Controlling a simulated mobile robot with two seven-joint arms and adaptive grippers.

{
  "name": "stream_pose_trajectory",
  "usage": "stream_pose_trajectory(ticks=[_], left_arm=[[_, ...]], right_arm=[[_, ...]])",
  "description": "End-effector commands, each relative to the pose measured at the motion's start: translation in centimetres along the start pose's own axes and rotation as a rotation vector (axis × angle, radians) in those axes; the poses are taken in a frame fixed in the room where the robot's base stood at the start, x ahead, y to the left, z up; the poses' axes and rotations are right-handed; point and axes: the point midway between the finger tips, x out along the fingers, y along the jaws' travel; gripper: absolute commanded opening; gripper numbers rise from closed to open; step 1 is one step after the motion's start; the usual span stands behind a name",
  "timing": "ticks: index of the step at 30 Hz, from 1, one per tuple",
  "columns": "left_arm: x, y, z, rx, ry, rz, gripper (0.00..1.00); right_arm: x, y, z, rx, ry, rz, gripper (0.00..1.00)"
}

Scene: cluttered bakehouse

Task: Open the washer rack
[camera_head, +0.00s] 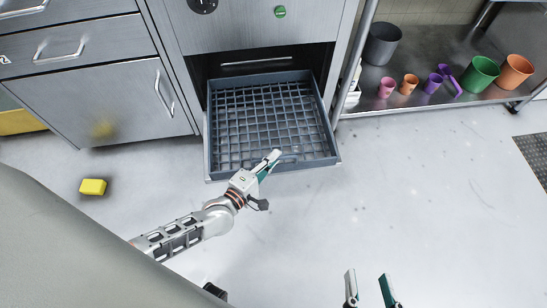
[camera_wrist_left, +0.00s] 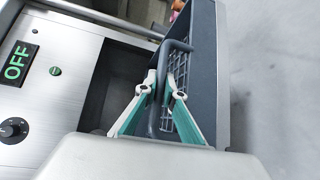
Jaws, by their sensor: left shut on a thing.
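The washer rack (camera_head: 275,168) is a dark blue-grey tray with a grid floor, and it stands slid out from the front of the steel washer (camera_head: 255,28). It also shows in the left wrist view (camera_wrist_left: 208,45). My left gripper (camera_head: 271,160) is at the rack's front edge. In the left wrist view its teal-lined fingers (camera_wrist_left: 166,88) close on the rack's grey handle (camera_wrist_left: 178,48). My right gripper (camera_head: 370,290) is low in the head view, away from the rack, with its fingers apart and nothing between them.
Steel drawers and a cabinet (camera_head: 98,100) stand left of the washer. A low shelf (camera_head: 425,96) at right holds several coloured pots and cups. A yellow sponge-like block (camera_head: 93,187) lies on the floor at left. The floor right of the rack is clear. The washer panel reads OFF (camera_wrist_left: 19,62).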

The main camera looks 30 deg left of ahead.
Motion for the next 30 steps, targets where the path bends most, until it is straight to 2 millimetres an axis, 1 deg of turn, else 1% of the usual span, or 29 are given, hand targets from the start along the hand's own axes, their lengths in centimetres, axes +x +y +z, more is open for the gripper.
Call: stream_pose_trajectory(ticks=[15, 16, 17, 18, 27, 30], left_arm=[[0.02, 0.06, -0.12, 0.0, 0.002, 0.001, 0.0], [0.02, 0.07, -0.12, 0.0, 0.002, 0.001, 0.14], [0.02, 0.06, -0.11, 0.0, 0.002, 0.001, 0.21], [0.02, 0.06, -0.11, 0.0, 0.001, 0.001, 0.26], [-0.01, 0.03, -0.04, 0.0, 0.001, 0.001, 0.26], [-0.41, -0.05, -0.05, 0.0, 0.001, -0.001, 0.26]], right_arm=[[0.14, 0.13, -0.23, 0.009, 0.005, 0.01, 0.4], [0.14, 0.13, -0.23, 0.009, 0.005, 0.01, 0.4], [0.14, 0.13, -0.23, 0.009, 0.005, 0.01, 0.4], [0.14, 0.13, -0.23, 0.009, 0.005, 0.01, 0.4], [0.03, 0.09, -0.1, -0.001, 0.002, 0.002, 0.4], [0.04, 0.09, -0.11, 0.0, 0.003, 0.002, 0.4]])
